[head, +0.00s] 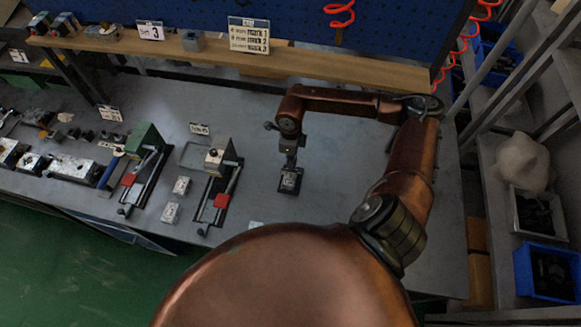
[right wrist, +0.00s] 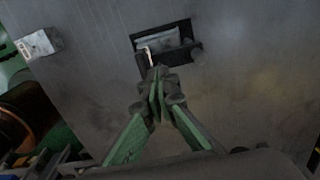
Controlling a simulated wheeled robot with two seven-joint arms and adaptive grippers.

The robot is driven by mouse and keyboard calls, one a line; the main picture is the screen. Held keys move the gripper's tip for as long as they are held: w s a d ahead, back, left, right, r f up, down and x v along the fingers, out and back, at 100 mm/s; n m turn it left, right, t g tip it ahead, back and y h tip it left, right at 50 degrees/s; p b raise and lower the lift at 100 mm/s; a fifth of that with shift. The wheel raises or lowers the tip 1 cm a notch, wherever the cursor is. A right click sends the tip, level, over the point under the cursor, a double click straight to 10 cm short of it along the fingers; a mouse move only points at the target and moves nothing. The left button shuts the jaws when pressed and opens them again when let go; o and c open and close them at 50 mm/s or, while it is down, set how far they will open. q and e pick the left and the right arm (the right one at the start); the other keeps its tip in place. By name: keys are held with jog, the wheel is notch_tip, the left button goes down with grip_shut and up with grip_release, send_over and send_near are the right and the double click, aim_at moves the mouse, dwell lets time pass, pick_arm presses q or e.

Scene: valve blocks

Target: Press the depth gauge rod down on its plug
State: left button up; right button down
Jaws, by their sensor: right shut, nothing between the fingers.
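My right gripper (head: 290,163) reaches down from the right over a small dark block (head: 290,181) on the grey bench. In the right wrist view, my right gripper (right wrist: 158,78) is shut and empty, its fingertips at the near edge of the block. There the block shows as a dark base (right wrist: 187,52) around a grey part (right wrist: 158,40). A thin pale upright piece (right wrist: 149,57) stands by the fingertips; it may be the depth gauge rod. Contact cannot be told, and the plug is not clearly seen. My left gripper is out of view.
Left of the block stand a clamp fixture with a pale block (head: 214,158) and a green fixture (head: 145,138). A wooden shelf (head: 330,68) runs along the back. The bench right of the block is clear apart from my arm.

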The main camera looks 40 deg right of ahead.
jog(key=shift+r, duration=0.1)
jog(key=shift+r+p, duration=0.6)
jog(key=shift+r, duration=0.9)
